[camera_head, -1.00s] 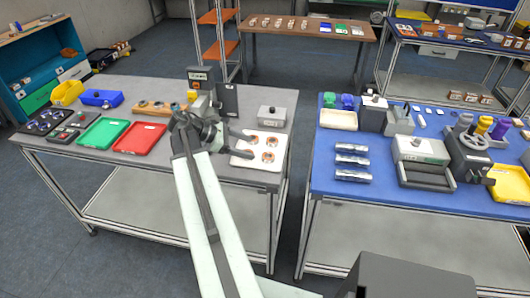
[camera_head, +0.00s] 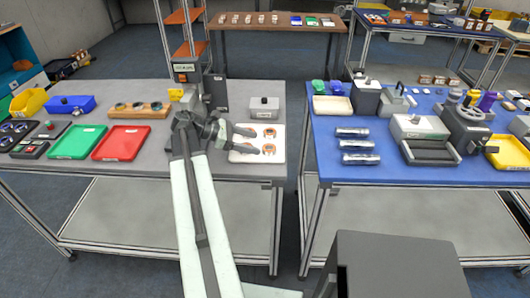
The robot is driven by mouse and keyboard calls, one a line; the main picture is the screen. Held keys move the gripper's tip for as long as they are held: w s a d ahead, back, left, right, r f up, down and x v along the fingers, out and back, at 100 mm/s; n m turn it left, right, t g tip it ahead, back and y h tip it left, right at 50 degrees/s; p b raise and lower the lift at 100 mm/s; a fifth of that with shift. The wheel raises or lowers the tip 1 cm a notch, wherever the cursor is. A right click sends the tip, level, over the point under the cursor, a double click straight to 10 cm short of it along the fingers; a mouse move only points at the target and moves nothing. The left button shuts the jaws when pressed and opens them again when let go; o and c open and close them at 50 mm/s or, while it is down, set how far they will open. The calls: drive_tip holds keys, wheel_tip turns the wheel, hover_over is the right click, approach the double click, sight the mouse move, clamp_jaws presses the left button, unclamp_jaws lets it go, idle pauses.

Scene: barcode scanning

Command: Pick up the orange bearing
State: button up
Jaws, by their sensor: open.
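Orange bearings lie on a white tray (camera_head: 275,156) on the grey table. One orange bearing (camera_head: 269,133) is at the back right of the tray, and another orange bearing (camera_head: 268,150) is at the front right. The left part of the tray is covered by my gripper (camera_head: 246,142), so any bearings there are hidden. I see nothing between the fingers. I cannot tell how high they are above the tray.
A red tray (camera_head: 121,143) and a green tray (camera_head: 75,142) lie left of my arm. A grey box (camera_head: 264,108) stands behind the white tray, and a dark upright panel (camera_head: 216,92) behind my gripper. A gap separates the blue table (camera_head: 400,172) at right.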

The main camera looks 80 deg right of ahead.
sight(268, 148)
drive_tip(key=b+x, duration=0.1)
drive_tip(key=x, duration=0.2)
drive_tip(key=b+x, duration=0.1)
drive_tip(key=x, duration=0.1)
drive_tip(key=shift+s+d+f+b, duration=0.2)
drive_tip(key=shift+f+b, duration=0.15)
drive_tip(key=shift+f, duration=0.2)
drive_tip(key=shift+s, duration=0.1)
drive_tip(key=shift+r, duration=0.1)
clamp_jaws()
